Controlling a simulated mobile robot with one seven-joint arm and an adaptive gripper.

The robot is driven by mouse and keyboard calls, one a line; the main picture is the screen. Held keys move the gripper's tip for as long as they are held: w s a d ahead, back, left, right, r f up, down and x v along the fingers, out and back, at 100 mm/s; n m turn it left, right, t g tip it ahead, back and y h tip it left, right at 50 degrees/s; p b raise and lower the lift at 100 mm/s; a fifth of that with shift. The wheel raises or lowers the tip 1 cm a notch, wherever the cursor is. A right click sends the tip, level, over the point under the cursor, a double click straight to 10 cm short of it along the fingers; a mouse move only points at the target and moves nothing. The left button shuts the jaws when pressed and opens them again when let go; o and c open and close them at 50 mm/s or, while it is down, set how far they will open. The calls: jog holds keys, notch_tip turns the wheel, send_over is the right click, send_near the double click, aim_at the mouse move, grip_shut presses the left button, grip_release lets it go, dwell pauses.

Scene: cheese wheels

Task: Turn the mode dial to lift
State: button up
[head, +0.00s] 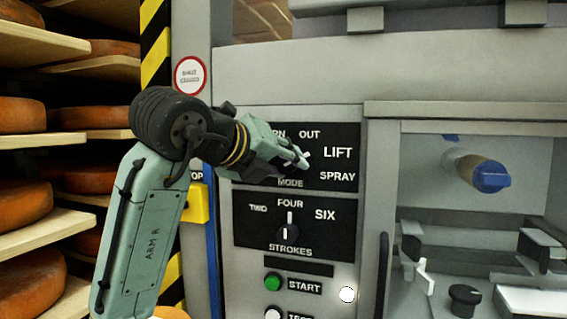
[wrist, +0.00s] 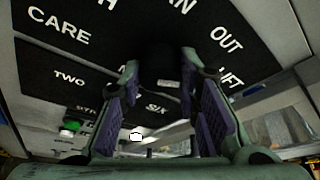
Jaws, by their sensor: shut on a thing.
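The mode panel (head: 345,170) is a black plate on the grey machine front, with the words OUT, LIFT and SPRAY and a MODE label showing. My gripper (head: 301,162) reaches in from the left and is shut on the mode dial. Most of the dial is hidden behind the fingers; a small white mark, probably the dial's pointer (head: 307,154), shows at the fingertips on the side of LIFT. In the wrist view, the two fingers (wrist: 160,68) stand apart with purple pads, close to the black panel. The dial's exact setting cannot be told.
Below is the strokes dial (head: 289,235), upright toward FOUR. A green START button (head: 273,282) sits lower. A blue-ended knob (head: 490,176) juts out at right. Shelves of cheese wheels (head: 28,201) stand at left, beside a striped post (head: 155,45).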

jog(key=shift+r, duration=0.1)
dwell(0.3)
jog(key=o, duration=1.1)
jog(key=shift+o, duration=0.2)
jog(key=v, duration=1.2)
